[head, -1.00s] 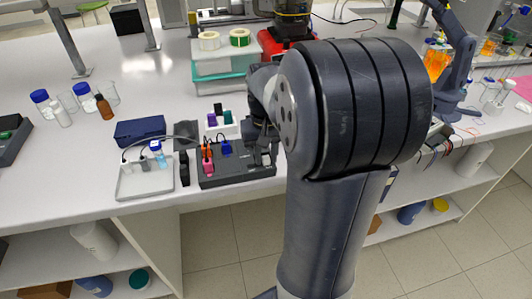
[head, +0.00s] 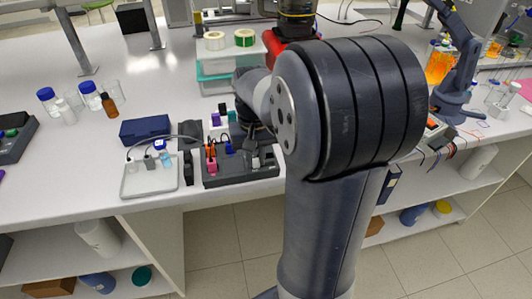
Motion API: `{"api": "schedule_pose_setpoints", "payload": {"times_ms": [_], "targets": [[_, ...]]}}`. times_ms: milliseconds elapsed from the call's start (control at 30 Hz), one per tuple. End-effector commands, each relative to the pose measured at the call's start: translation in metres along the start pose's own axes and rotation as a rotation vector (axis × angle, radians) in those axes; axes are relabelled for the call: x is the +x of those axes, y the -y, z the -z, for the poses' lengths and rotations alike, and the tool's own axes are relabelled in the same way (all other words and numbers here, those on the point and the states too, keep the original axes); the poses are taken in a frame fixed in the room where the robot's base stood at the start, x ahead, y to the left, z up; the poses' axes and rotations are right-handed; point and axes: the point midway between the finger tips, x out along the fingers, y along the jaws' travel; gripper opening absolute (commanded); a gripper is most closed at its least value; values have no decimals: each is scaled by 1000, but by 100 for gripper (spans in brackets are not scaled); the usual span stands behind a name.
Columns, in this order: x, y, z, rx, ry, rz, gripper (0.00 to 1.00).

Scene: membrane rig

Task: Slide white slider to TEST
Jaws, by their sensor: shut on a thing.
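The dark membrane rig (head: 222,180) lies near the front edge of the bench, with coloured parts standing on its left half. The white slider (head: 256,162) shows as a small pale spot on the rig's right half. My gripper (head: 254,150) is over that half, pointing down, with its jaws shut at the slider. My own large arm link covers the area just to the right. The fingertips are small and dark, so the exact contact is hard to see. No TEST label can be read at this size.
A white tray (head: 133,190) with small bottles and a dark upright object (head: 188,168) stand left of the rig. A blue box (head: 143,130) is behind the tray. A small rack (head: 216,131) stands close behind the rig.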

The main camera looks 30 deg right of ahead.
Motion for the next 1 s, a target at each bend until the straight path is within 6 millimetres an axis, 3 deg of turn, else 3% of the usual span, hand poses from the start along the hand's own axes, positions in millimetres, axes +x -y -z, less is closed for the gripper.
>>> {"api": "schedule_pose_setpoints", "payload": {"times_ms": [333, 367, 600, 867, 1000], "targets": [[-1, 6, 1, 1, -3, 5, 0], [-1, 6, 1, 1, -3, 5, 20], [0, 5, 0, 0, -2, 3, 40], [-2, 4, 0, 0, -2, 2, 40], [-15, 4, 1, 0, -5, 2, 40]]}}
